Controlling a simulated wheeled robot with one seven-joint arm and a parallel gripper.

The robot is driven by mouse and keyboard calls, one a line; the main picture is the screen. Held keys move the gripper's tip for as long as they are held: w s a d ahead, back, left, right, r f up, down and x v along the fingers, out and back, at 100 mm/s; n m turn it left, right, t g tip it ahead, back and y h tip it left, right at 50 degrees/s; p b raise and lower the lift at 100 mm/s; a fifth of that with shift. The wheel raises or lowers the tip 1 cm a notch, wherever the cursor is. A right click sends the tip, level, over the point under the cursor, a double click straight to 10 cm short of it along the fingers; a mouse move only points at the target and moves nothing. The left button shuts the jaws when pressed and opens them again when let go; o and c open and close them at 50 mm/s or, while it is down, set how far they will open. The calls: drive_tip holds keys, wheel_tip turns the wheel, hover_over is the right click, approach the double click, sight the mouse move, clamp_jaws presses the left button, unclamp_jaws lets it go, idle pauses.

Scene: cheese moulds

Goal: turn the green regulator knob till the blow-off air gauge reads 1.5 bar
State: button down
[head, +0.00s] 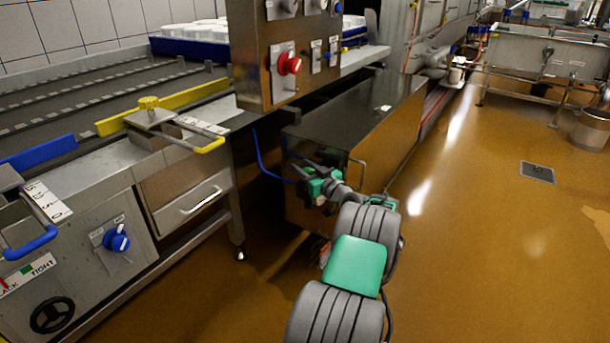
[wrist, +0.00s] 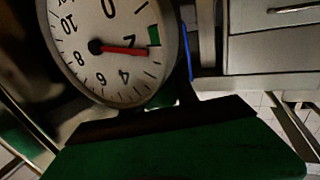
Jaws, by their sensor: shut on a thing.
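The blow-off air gauge (wrist: 110,65) fills the upper left of the wrist view, a round white dial turned on its side. Its red needle lies just past the 2, on the side toward the 4. A short green band on the rim sits on the lower-reading side of the needle. My gripper (head: 314,182) is low at the front of the steel cabinet in the head view, shut on the green regulator knob. The knob is mostly hidden by the gripper, and its edges cannot be told apart from the gripper's green parts. The gauge face does not show in the head view.
A thin blue hose (head: 262,160) runs down beside the gripper. The steel cabinet (head: 375,122) stands right behind it, and a control post with a red button (head: 289,64) rises above. A bench with a drawer (head: 187,197) is at left.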

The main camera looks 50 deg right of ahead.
sight(313, 173)
drive_tip(key=shift+a+n+y, duration=0.1)
drive_tip(key=shift+n+y, duration=0.4)
drive_tip(key=shift+y, duration=0.2)
drive_tip(key=c, duration=0.9)
unclamp_jaws()
drive_tip(key=shift+w, duration=0.1)
drive_tip(key=shift+c, duration=0.2)
drive_tip(key=shift+s, duration=0.4)
drive_tip(key=s, duration=0.2)
drive_tip(key=s+p, duration=0.1)
drive_tip(key=s, duration=0.1)
drive_tip(key=s+a+p, duration=0.1)
drive_tip(key=s, duration=0.1)
drive_tip(key=shift+r, duration=0.1)
drive_tip(key=shift+s+a, duration=0.15)
drive_tip(key=shift+s, duration=0.3)
